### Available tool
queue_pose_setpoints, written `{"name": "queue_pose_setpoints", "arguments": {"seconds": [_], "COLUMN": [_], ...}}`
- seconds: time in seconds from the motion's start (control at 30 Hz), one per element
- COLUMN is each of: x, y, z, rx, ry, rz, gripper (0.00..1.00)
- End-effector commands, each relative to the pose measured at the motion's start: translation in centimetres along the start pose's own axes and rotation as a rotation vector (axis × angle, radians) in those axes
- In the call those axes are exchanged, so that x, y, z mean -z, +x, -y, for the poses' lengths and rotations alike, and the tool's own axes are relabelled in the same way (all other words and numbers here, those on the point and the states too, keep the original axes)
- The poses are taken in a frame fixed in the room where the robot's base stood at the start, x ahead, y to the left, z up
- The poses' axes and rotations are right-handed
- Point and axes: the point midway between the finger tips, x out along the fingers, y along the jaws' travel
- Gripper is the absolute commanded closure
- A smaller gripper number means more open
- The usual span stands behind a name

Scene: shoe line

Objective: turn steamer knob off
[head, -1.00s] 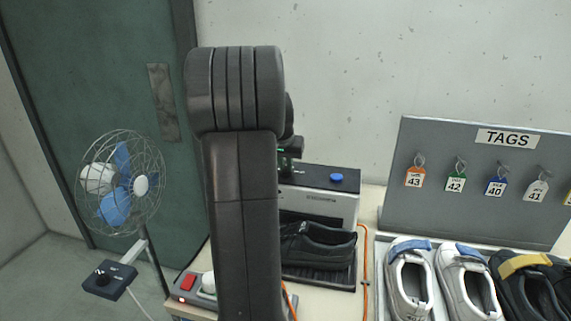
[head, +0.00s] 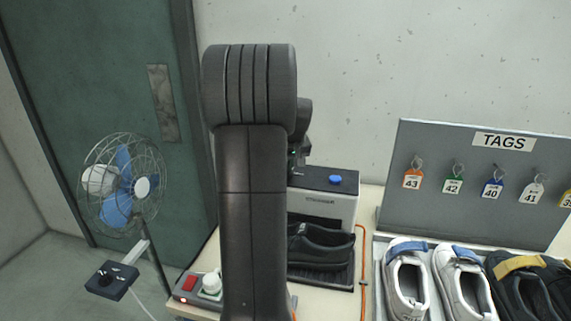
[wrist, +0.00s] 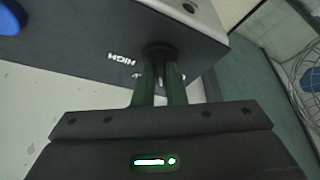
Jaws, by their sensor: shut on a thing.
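The steamer (head: 325,208) is a grey box with a dark top and a blue button (head: 337,180), and it stands behind my arm in the head view. In the wrist view its dark top (wrist: 95,50) shows with the word HIGH printed on it. The small dark steamer knob (wrist: 158,51) sits near the edge of that top. My gripper (wrist: 159,70) is shut on the knob, one green-tinted finger on each side. The knob's pointer direction and most of its markings are hidden by the fingers. In the head view my arm hides the knob.
A black shoe (head: 320,246) sits in the steamer's opening. An orange cable (head: 363,265) runs beside it. A tag board (head: 470,215) and a tray of shoes stand at right. A red switch (head: 189,283) is at front left. A fan (head: 125,187) stands left.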

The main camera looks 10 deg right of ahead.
Motion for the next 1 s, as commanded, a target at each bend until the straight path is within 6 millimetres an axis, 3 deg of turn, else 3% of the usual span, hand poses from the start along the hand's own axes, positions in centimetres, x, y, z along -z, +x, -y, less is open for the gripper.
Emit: {"name": "queue_pose_setpoints", "arguments": {"seconds": [0.5,1.0], "x": [0.15,0.18], "y": [-0.02,-0.07], "z": [-0.31,-0.32], "rx": [0.147,0.187], "ry": [-0.360,-0.459], "rz": [-0.002,-0.002], "gripper": [1.00,1.00]}}
